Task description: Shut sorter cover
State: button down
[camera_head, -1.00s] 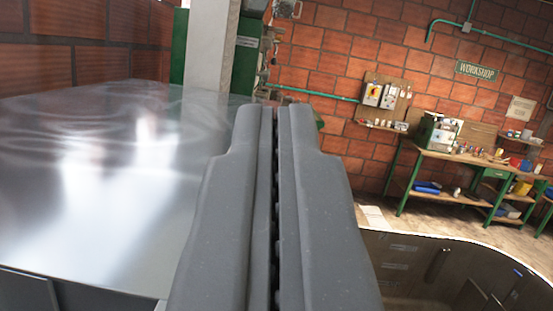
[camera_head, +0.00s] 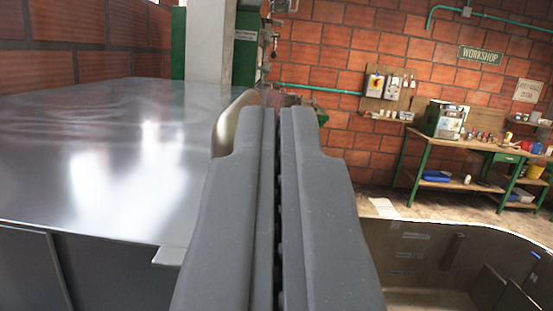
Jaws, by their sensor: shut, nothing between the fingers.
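My gripper (camera_head: 273,112) is shut and empty, with its two dark grey fingers together in the middle of the view and pointing away from me. A broad, shiny metal sheet (camera_head: 110,155), which looks like the sorter cover, lies to the left of the fingers. A small tab (camera_head: 170,256) sticks out at its near right corner. A rounded, pale metal piece (camera_head: 232,122) shows just left of the fingertips, partly hidden behind them. I cannot tell whether the fingers touch it.
Dark panels (camera_head: 110,275) stand below the sheet's near edge. A curved-rimmed, dark open bin (camera_head: 440,255) is at the lower right. A pale pillar (camera_head: 208,40) and green cabinet (camera_head: 245,50) stand behind. A green workbench (camera_head: 465,150) is against the brick wall.

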jog(key=p+v, duration=0.1)
jog(key=v, duration=1.2)
